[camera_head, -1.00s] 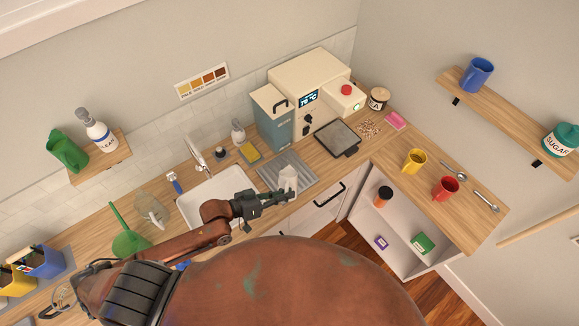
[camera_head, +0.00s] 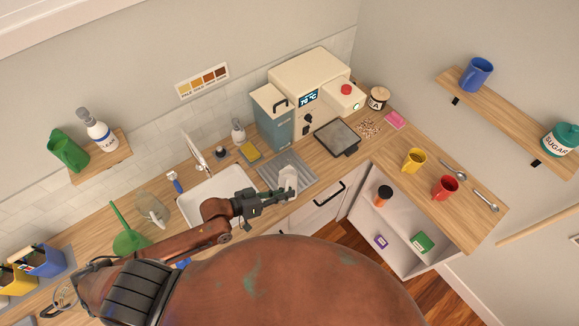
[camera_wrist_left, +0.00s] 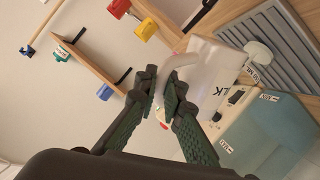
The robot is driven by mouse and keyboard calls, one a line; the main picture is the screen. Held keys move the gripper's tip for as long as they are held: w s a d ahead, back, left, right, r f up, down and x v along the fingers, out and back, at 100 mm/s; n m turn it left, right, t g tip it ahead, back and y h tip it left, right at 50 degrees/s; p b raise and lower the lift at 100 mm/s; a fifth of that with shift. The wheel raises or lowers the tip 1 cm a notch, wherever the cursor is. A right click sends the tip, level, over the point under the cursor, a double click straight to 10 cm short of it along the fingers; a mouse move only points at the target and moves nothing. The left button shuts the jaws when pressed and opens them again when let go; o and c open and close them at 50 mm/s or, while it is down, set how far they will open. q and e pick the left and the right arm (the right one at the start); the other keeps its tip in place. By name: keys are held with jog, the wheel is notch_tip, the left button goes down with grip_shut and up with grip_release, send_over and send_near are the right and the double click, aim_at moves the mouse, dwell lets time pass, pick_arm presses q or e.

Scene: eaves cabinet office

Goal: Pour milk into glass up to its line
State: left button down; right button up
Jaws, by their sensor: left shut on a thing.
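A white, translucent milk jug (camera_head: 288,179) is in my left gripper (camera_head: 283,194), above the front of the counter by the grey ribbed mat. In the left wrist view, the gripper (camera_wrist_left: 163,86) is shut on the handle of the jug (camera_wrist_left: 212,68). The letters LK show on the jug's side. No drinking glass with a line can be made out; the jug may hide it. My right gripper is not in view.
The ribbed mat (camera_head: 300,167) lies right of the sink (camera_head: 213,190). Behind are a teal container (camera_head: 273,124) and a cream machine (camera_head: 312,80). A clear vessel (camera_head: 152,208) stands left of the sink. Yellow (camera_head: 413,161) and red (camera_head: 445,187) mugs stand on the right counter.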

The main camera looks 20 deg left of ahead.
aim_at(286, 185)
pick_arm(q)
jog(key=shift+w+r+p, duration=0.15)
jog(key=shift+r+p, duration=0.25)
jog(key=shift+p, duration=0.2)
jog(key=shift+w+r+n+p, duration=0.1)
jog(key=shift+r+n+p, duration=0.1)
jog(key=shift+n+p, duration=0.15)
jog(key=shift+r+g+p, duration=0.1)
jog(key=shift+g+p, duration=0.2)
jog(key=shift+p, duration=0.05)
jog(key=shift+w+r, duration=0.1)
jog(key=shift+r, duration=0.05)
dwell(0.5)
jog(key=shift+w+a+r+n+g+p, duration=0.1)
jog(key=shift+w+r+n+g+p, duration=0.15)
jog(key=shift+p, duration=0.4)
jog(key=shift+w+a+r+n+g+p, duration=0.1)
jog(key=shift+r+n+g+p, duration=0.1)
jog(key=shift+r+p, duration=0.3)
jog(key=shift+f, duration=0.15)
dwell(0.3)
